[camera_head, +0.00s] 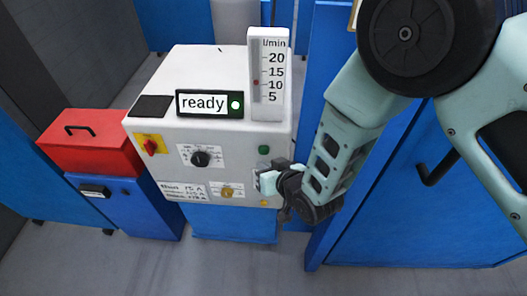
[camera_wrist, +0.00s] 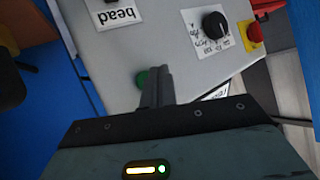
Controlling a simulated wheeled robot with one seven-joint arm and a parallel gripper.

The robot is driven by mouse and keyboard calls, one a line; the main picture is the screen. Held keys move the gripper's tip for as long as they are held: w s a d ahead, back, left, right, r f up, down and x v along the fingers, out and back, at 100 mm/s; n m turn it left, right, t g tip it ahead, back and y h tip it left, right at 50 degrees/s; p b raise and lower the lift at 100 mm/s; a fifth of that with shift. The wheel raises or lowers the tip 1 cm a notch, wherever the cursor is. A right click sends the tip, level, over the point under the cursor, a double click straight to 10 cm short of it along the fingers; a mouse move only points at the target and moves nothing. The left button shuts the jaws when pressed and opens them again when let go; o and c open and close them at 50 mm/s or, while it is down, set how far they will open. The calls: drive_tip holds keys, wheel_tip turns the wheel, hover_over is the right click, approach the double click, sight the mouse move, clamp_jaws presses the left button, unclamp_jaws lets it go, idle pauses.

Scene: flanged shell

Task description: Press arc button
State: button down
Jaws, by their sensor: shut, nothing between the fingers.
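A small round green button (camera_head: 264,150) sits on the right side of the pale machine's front panel. No label reading "arc" is legible. My gripper (camera_head: 262,182) is just below this button in the head view, close to the panel. In the wrist view, the green button (camera_wrist: 141,79) shows right beside my closed fingertips (camera_wrist: 158,72), which cover part of its edge. The fingers are shut together with nothing between them. Whether the tips touch the panel or the button cannot be told.
The machine (camera_head: 225,65) carries a "ready" sign (camera_head: 202,103), a flow gauge (camera_head: 268,80), a black knob (camera_head: 200,159) and a red switch on yellow (camera_head: 150,146). A red box (camera_head: 90,150) stands left on a blue cabinet. A blue door (camera_head: 400,210) is right.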

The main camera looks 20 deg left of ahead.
sight(264, 151)
drive_tip(key=shift+w+a, duration=0.2)
drive_tip(key=shift+w, duration=0.65)
idle(1.5)
drive_tip(key=shift+w+b, duration=0.4)
drive_tip(key=shift+b, duration=0.05)
